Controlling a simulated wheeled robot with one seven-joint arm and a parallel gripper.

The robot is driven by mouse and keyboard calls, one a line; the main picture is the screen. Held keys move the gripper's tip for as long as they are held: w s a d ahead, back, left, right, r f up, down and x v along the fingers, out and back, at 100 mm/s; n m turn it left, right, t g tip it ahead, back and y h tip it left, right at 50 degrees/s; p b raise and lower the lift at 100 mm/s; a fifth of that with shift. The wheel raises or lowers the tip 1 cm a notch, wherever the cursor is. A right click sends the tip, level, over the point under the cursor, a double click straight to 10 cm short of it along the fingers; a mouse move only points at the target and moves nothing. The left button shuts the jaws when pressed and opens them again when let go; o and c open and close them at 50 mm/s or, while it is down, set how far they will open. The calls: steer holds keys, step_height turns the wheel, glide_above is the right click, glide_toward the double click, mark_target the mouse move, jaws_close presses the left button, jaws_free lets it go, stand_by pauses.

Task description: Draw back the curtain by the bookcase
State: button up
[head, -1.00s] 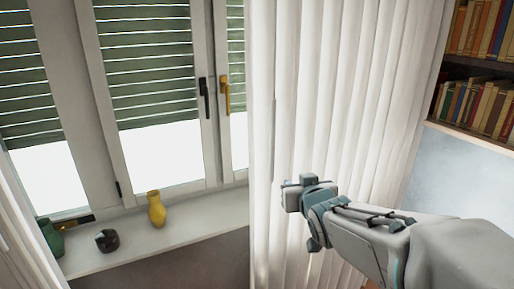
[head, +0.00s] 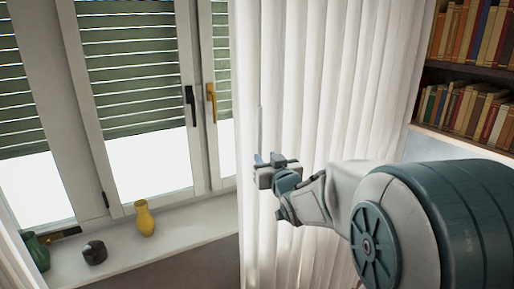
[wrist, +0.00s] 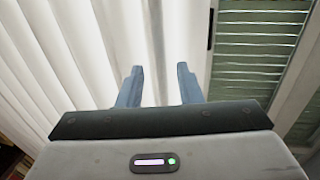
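The white pleated curtain (head: 330,90) hangs between the window and the bookcase, covering the window's right part. A thin grey upright rod or strip (head: 260,125) shows against it near its left edge. My gripper (head: 268,160) is in front of the curtain near that left edge, just below the rod. In the wrist view its two fingers (wrist: 158,78) stand apart, with the pale curtain (wrist: 75,45) behind and to the left of them. I cannot tell whether any cloth or the rod lies between the fingers, or whether they touch the curtain.
The bookcase (head: 428,75) with several books is at the right. The window has green slatted shutters (head: 130,80), a black handle (head: 190,105) and a brass handle (head: 211,102). A yellow vase (head: 145,218), dark pot (head: 94,252) and green vase (head: 36,250) stand on the sill (head: 190,225).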

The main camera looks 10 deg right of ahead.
mark_target(261, 152)
steer(key=shift+w+a+p, duration=0.2)
steer(key=shift+w+p, duration=0.25)
steer(key=shift+w, duration=1.15)
steer(key=shift+w+a+p, duration=0.2)
steer(key=shift+w+p, duration=0.2)
steer(key=shift+w, duration=1.15)
jaws_close()
